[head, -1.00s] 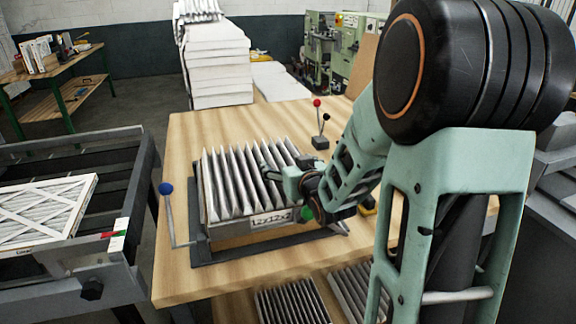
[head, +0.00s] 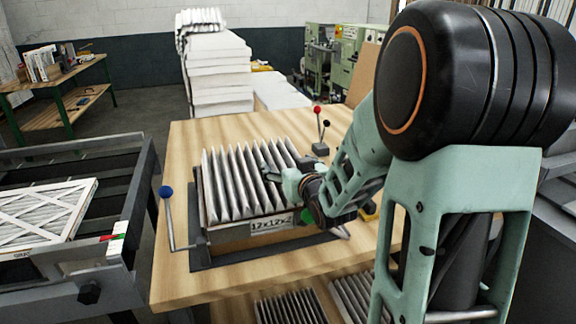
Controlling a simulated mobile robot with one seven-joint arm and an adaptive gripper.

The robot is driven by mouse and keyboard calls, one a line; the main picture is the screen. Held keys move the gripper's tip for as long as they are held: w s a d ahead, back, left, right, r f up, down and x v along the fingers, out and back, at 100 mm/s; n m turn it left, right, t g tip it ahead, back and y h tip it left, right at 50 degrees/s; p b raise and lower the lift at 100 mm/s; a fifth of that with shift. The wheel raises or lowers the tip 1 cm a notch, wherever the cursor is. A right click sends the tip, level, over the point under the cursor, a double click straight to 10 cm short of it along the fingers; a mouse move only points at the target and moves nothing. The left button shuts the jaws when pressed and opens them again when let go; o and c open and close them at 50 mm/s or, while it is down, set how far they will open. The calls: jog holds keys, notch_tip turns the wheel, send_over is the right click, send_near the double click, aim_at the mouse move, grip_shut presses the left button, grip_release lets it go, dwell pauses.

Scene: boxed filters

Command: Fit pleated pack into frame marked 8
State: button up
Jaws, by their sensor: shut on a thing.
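The pleated pack (head: 237,185), a row of grey-white pleats, stands upright with its pleats running away from me. Its lower edge is at or just above the cardboard frame (head: 232,235); I cannot tell how far it sits inside. The frame rests in a dark fixture (head: 212,262) on the wooden table, and its front label (head: 271,224) reads about 12x12x2. No 8 is legible. My gripper (head: 272,181) is shut on the pack at its right side, and its fingertips are partly hidden among the pleats.
A blue-knobbed lever (head: 167,192) stands left of the fixture, and a red-knobbed one (head: 318,111) behind right. More pleated packs (head: 290,306) lie below the table's front edge. A finished filter (head: 45,215) lies on the left conveyor. The table's left strip is bare.

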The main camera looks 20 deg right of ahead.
jog(key=shift+g, duration=0.5)
jog(key=f, duration=0.1)
jog(key=s+f, duration=0.1)
jog(key=f, duration=0.3)
jog(key=shift+s, duration=0.3)
jog(key=o, duration=0.7)
jog(key=shift+o, duration=0.2)
jog(key=shift+r, duration=0.1)
jog(key=shift+w+d+r+p, duration=0.1)
jog(key=shift+w+r+p, duration=0.2)
jog(key=shift+r+p, duration=0.45)
jog(key=shift+w+d+r+p, duration=0.1)
jog(key=shift+w+r+p, duration=0.2)
jog(key=shift+r+p, duration=0.4)
jog(key=shift+a+r+p, duration=0.15)
jog(key=shift+r+p, duration=0.2)
jog(key=shift+r, duration=0.4)
jog(key=o, duration=0.4)
jog(key=shift+r, duration=0.15)
jog(key=shift+c, duration=0.2)
